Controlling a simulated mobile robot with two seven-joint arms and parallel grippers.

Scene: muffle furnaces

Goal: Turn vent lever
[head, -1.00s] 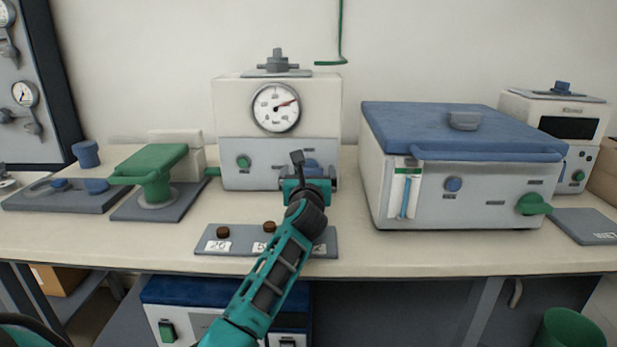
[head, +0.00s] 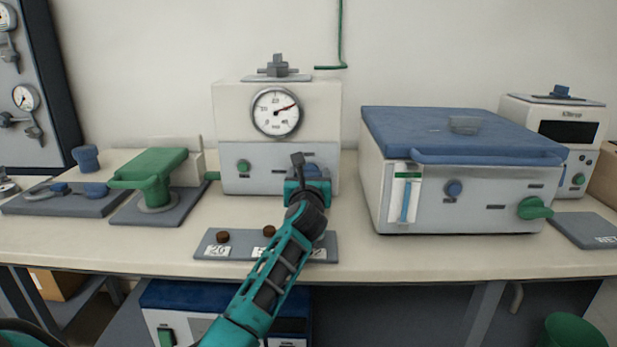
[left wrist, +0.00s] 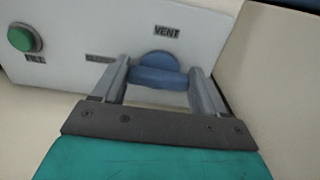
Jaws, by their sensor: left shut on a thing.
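The vent lever (left wrist: 158,77) is a blue bar with a round blue hub, below the VENT label on the white furnace front. In the left wrist view the bar lies crosswise between the two grey fingers of my left gripper (left wrist: 161,70), which is shut on it. In the head view my left gripper (head: 307,184) is at the lower right of the middle furnace (head: 232,115), which has a round dial (head: 276,112). It mostly covers the lever there. My right gripper is not in view.
A green button (left wrist: 24,38) is left of the lever. A numbered grey plate with brown knobs (head: 215,243) lies below my left forearm. A blue-lidded furnace (head: 380,205) stands close on the right, and a green-handled device (head: 152,165) on the left.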

